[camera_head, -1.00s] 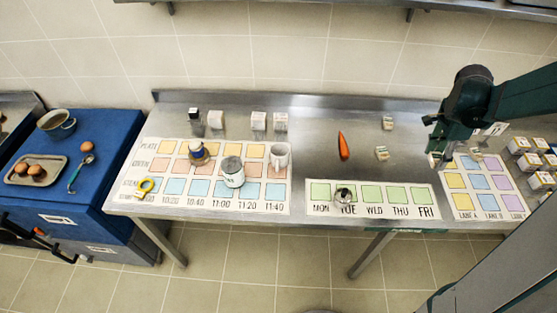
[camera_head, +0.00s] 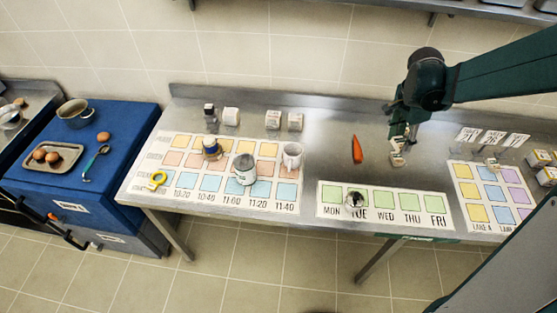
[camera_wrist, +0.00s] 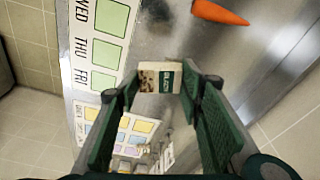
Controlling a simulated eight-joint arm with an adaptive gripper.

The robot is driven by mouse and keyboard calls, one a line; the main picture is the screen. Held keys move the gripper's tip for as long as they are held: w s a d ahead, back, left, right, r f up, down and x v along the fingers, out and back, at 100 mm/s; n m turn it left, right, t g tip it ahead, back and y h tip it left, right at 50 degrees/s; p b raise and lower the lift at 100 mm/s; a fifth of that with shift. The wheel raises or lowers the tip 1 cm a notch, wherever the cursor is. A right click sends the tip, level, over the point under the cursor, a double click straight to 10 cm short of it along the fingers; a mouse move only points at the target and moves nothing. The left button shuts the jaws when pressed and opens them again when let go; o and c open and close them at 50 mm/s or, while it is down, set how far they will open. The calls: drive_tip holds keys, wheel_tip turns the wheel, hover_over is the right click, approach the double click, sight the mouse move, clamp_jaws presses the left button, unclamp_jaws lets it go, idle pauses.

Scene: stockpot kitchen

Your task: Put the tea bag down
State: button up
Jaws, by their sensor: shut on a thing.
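My gripper (camera_head: 398,147) is low over the steel table, right of the carrot and above the weekday mat. In the wrist view its fingers (camera_wrist: 158,84) are closed around a small pale packet with a dark green label, which I take as the tea bag (camera_wrist: 161,76). In the head view pale packets show at and just below the fingertips. I cannot tell there which one is held, or whether the held one touches the table.
An orange carrot (camera_head: 357,150) lies left of my gripper. The weekday mat (camera_head: 321,212) has a small metal item at TUE. A coloured grid mat (camera_head: 456,195), upright label cards (camera_head: 491,138) and small boxes (camera_head: 541,157) stand to the right. Bare steel lies around the carrot.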

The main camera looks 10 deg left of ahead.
drive_tip(key=a+n, duration=0.7)
drive_tip(key=a, duration=2.8)
drive_tip(key=s+a+n+y, duration=0.15)
drive_tip(key=s+a, duration=0.35)
drive_tip(key=a, duration=0.5)
drive_tip(key=s+a+n+t+b, duration=0.1)
drive_tip(key=s+a+n, duration=0.2)
drive_tip(key=s+a, duration=0.5)
drive_tip(key=s+a+n, duration=0.3)
drive_tip(key=a, duration=0.9)
drive_tip(key=shift+d+f, duration=0.2)
drive_tip(key=shift+f, duration=2.35)
drive_tip(key=shift+w, duration=0.1)
drive_tip(key=shift+f+b, duration=0.45)
drive_tip(key=shift+f, duration=2.65)
